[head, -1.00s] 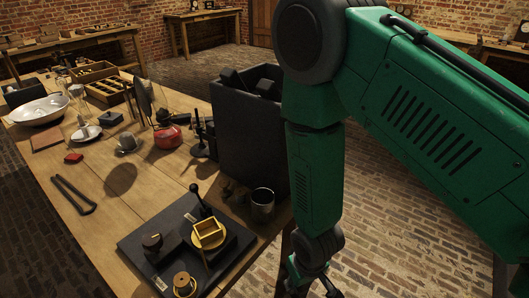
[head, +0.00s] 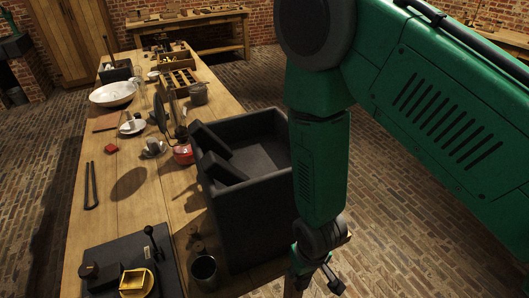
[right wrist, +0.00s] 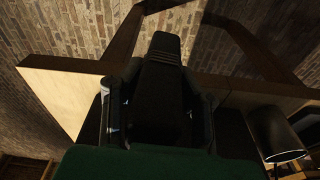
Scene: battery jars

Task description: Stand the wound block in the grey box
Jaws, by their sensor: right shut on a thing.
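The grey box (head: 245,222) is large, dark and open-topped. It stands on the right side of the table. Two dark blocks (head: 220,168) lean at its left wall, and the floor inside to their right looks bare. My right gripper (head: 314,280) hangs low at the right of the box, outside it. Shadow hides whether these lines are windings. My left gripper is out of view.
A metal cup (head: 204,270) stands close to the box's near left. A black base (head: 107,258) with a lever and a yellow part lies at the table's near end. A red pot (head: 184,154) and dishes sit left of the box. Brick floor is open at right.

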